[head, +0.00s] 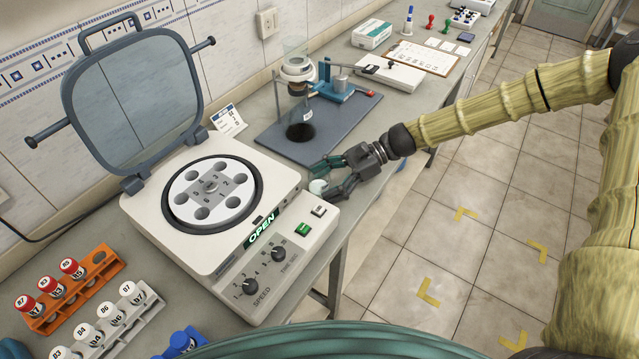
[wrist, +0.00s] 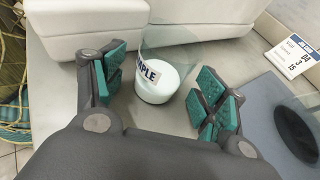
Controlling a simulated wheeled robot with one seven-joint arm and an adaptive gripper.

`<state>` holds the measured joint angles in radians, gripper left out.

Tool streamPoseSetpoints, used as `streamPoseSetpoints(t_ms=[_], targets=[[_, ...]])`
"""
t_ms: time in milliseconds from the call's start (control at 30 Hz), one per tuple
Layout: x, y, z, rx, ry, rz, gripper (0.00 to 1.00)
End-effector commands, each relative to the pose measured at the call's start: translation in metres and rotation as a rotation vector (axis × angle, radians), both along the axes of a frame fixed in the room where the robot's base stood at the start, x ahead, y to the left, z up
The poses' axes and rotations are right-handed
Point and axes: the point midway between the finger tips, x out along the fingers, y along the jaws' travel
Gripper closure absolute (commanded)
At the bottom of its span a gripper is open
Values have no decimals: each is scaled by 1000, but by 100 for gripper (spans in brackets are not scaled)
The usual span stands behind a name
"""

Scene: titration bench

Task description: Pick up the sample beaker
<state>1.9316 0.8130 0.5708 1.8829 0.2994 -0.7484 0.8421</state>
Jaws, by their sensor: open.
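The sample beaker (wrist: 155,84) is a clear glass with white contents and a label ending in "MPLE". In the wrist view it stands on the bench between the two open fingers of my gripper (wrist: 158,95), slightly beyond the fingertips' middle, with a gap on each side. In the head view my gripper (head: 332,180) is low over the bench, right beside the centrifuge. The beaker (head: 318,186) shows there only as a small pale shape by the fingers, mostly hidden.
The open-lidded centrifuge (head: 150,205) stands close left of my gripper. Behind is a dark mat (head: 275,140) with a titration stand (head: 335,88) and a flask. A small label card (head: 228,119) stands near the mat. Tube racks (head: 95,285) are at lower left.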

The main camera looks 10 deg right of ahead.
Motion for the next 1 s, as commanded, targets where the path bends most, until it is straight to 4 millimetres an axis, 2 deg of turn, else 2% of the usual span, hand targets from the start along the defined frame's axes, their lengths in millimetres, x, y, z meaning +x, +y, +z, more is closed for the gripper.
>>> streamPoseSetpoints(t_ms=[67,333,767,1000], targets=[[0,0,0,0,0,0,30],[0,0,0,0,0,0,79],[0,0,2,0,0,0,79],[0,0,9,0,-1,0,79]])
